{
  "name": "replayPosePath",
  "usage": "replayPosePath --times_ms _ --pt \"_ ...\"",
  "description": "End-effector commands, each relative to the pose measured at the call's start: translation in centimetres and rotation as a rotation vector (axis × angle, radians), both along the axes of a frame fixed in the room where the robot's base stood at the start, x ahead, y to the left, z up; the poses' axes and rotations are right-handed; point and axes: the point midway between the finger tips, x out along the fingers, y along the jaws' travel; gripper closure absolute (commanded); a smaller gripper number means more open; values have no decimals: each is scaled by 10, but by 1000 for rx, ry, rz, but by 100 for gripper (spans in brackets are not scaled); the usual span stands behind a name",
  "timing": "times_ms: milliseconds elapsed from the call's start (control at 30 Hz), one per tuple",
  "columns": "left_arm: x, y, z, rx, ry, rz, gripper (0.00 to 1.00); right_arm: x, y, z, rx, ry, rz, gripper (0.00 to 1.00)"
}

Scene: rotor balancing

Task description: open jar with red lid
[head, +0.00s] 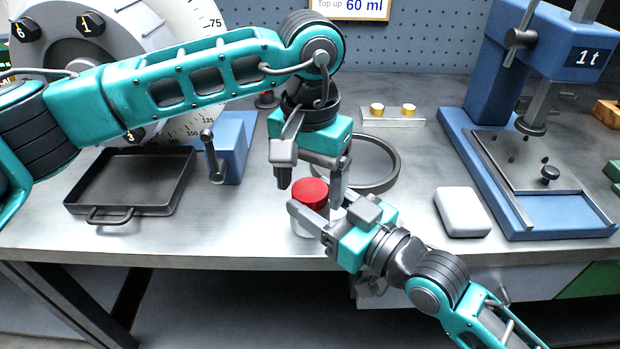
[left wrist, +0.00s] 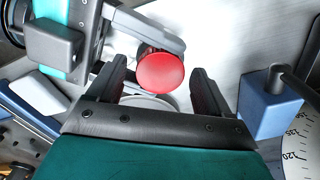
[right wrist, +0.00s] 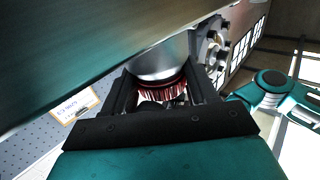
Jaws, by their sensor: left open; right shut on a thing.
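The jar (head: 303,229) is pale and stands upright near the front of the bench, with a red lid (head: 310,192) on top. My right gripper (head: 316,208) is shut on the jar from the right, its fingers on either side just under the lid. The right wrist view shows the jar body (right wrist: 160,60) and red lid (right wrist: 162,92) between the fingers. My left gripper (head: 310,178) points down, open and empty, above the lid. In the left wrist view the lid (left wrist: 160,72) shows between and beyond the fingertips. I cannot tell whether the jar's base touches the bench.
A dark ring (head: 385,181) lies behind the jar. A black tray (head: 85,211) and a blue block with a crank (head: 234,150) are on the left. A white block (head: 462,212) and a blue press (head: 480,130) stand on the right. The bench's front edge is close.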

Motion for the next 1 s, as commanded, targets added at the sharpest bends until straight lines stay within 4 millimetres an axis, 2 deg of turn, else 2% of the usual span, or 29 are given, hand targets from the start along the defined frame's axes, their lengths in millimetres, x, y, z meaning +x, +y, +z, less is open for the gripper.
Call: replayPosePath --times_ms 33,167,433,533,867,1000 --pt "0 0 0 -2 -1 1 19 -1 0 -8 -12 16 2 100" --pt "1 -1 9 -3 -4 2 19 -1 0 -8 -12 16 2 100" --pt "1 0 42 -2 -4 1 19 -1 0 -8 -13 17 2 100" --pt "0 0 47 0 -4 -10 23 -1 0 -8 -13 17 2 100" --pt "1 0 75 4 -5 -242 23 -1 0 -8 -13 17 2 100" --pt "0 0 76 3 -2 -291 23 -1 0 -8 -13 17 2 100"
